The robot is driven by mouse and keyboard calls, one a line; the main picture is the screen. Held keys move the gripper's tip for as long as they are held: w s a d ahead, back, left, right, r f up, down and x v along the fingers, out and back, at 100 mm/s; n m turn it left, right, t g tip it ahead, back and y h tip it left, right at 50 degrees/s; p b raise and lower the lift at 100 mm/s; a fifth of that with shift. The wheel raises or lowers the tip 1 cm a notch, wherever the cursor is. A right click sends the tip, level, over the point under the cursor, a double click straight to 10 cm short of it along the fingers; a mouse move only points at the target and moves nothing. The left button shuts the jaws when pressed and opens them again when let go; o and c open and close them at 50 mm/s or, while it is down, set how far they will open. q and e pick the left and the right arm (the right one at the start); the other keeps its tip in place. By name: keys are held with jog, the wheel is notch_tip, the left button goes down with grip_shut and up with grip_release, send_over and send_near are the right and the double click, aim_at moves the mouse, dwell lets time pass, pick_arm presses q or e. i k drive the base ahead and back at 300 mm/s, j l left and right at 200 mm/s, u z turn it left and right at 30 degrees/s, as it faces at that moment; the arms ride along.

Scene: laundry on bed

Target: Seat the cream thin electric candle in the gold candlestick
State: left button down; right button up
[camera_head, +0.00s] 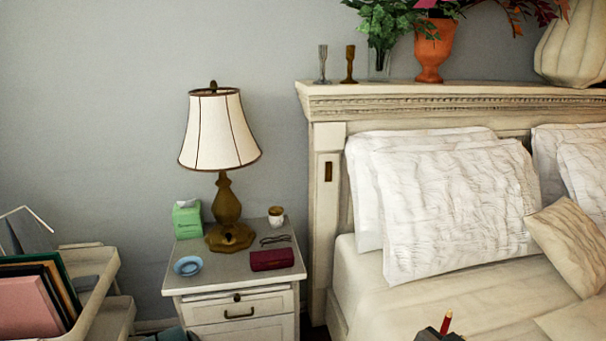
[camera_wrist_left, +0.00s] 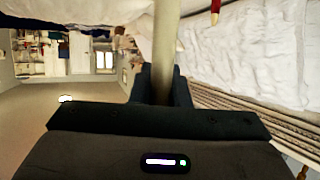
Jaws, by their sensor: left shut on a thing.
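The gold candlestick (camera_head: 350,64) stands upright on the headboard ledge in the head view, beside a clear or silvery candlestick (camera_head: 323,64). Its top looks empty. In the left wrist view my left gripper (camera_wrist_left: 162,88) is shut on the cream thin candle (camera_wrist_left: 166,40), which runs from between the dark fingers to the top edge of the picture. Its far end is out of view. I do not make out the left gripper or cream candle in the head view.
A glass vase (camera_head: 379,66) with leaves and a terracotta vase (camera_head: 431,52) stand right of the candlesticks. A lamp (camera_head: 220,130) stands on the nightstand (camera_head: 215,283). White pillows (camera_head: 455,215) lie below the ledge.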

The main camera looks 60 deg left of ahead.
aim_at(350, 56)
jog(key=l+u, duration=0.1)
jog(key=u, duration=0.3)
jog(key=k+u, duration=0.15)
jog(key=u, duration=0.2)
jog(key=k+l+u, duration=0.1)
jog(key=u, duration=0.3)
jog(key=k+u, duration=0.1)
jog(key=u, duration=0.3)
jog(key=i, duration=0.4)
